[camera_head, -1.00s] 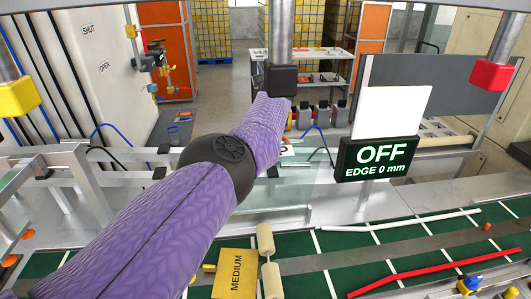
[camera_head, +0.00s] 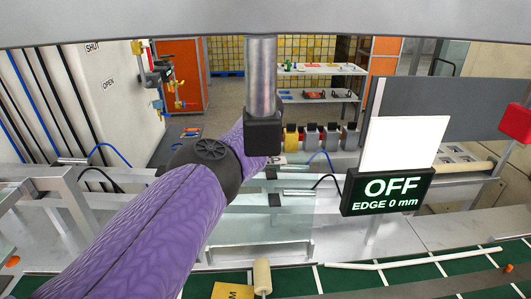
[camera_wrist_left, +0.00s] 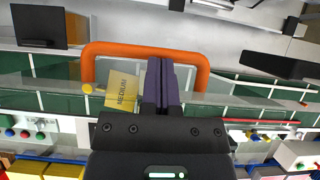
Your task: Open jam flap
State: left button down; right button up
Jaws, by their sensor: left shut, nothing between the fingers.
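A clear flap panel (camera_head: 265,215) shows in the head view past my left arm; its handle is hidden there. In the left wrist view an orange U-shaped handle (camera_wrist_left: 130,48) spans the clear panel (camera_wrist_left: 225,98). My left gripper (camera_wrist_left: 166,62) is shut and empty, its dark fingers overlapping the middle of the handle's bar in the picture. I cannot tell whether they touch it. In the head view the gripper is hidden behind my purple forearm and a black block on a post. My right gripper is in neither view.
A screen (camera_head: 392,190) reads OFF, EDGE 0 mm. A metal post with a black block (camera_head: 263,132) hangs close to my left forearm. A yellow MEDIUM card (camera_wrist_left: 122,90) lies near the green belt (camera_wrist_left: 225,87). A red block (camera_head: 515,122) is at the right.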

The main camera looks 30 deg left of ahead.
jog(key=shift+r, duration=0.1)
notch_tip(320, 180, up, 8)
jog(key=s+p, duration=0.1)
jog(key=p, duration=0.7)
